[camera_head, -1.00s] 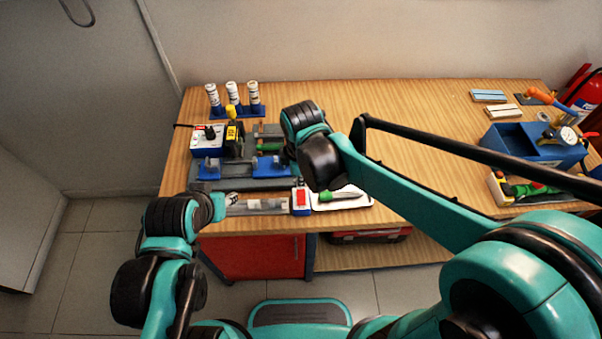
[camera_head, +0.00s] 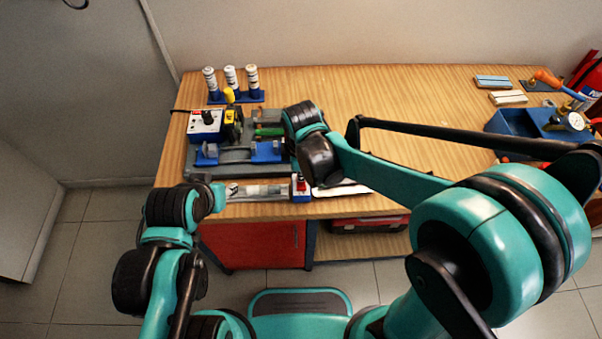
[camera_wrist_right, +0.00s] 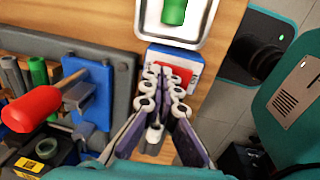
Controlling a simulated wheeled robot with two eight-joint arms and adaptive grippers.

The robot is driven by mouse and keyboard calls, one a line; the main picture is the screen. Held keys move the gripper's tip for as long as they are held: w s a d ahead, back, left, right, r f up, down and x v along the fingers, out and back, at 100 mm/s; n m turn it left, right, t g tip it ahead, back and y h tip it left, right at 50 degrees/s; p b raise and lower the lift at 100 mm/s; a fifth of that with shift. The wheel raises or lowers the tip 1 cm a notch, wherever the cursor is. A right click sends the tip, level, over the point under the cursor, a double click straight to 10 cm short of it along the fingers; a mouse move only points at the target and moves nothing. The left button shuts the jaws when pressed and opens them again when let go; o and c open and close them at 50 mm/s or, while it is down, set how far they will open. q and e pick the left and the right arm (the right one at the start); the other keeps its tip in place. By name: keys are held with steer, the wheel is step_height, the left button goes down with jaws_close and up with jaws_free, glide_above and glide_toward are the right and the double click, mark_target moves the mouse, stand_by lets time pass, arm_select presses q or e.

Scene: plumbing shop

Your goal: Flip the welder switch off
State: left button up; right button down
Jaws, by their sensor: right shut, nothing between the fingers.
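A small blue-and-white box with a red switch (camera_head: 301,187) sits at the front edge of the workbench. In the right wrist view the red switch (camera_wrist_right: 180,72) is partly covered by my right gripper (camera_wrist_right: 165,82). The fingers are shut and empty, with their tips over or at the switch; I cannot tell whether they touch it. The switch's position is not readable. In the head view my right arm's forearm hides most of that gripper. My left arm stands at the left, and its fingers do not show clearly.
A grey fixture with blue clamps (camera_head: 267,152) and a box with a black knob (camera_head: 205,125) lie left of my right wrist. A red-handled screwdriver (camera_wrist_right: 32,108) shows close by. A white tray (camera_wrist_right: 202,38) borders the switch box. The bench's middle right (camera_head: 410,105) is clear.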

mark_target(300, 183)
steer(key=shift+s, duration=0.2)
steer(key=shift+s+r, duration=0.15)
steer(key=shift+s, duration=0.45)
step_height(300, 183, up, 5)
steer(key=p, duration=0.4)
steer(key=shift+w+a+f, duration=0.1)
steer(key=shift+w+f, duration=0.05)
steer(key=shift+f, duration=0.05)
step_height(300, 183, up, 9)
steer(key=p, duration=0.2)
steer(key=shift+r+p, duration=0.15)
steer(key=shift+p, duration=0.15)
steer(key=shift+w, duration=0.1)
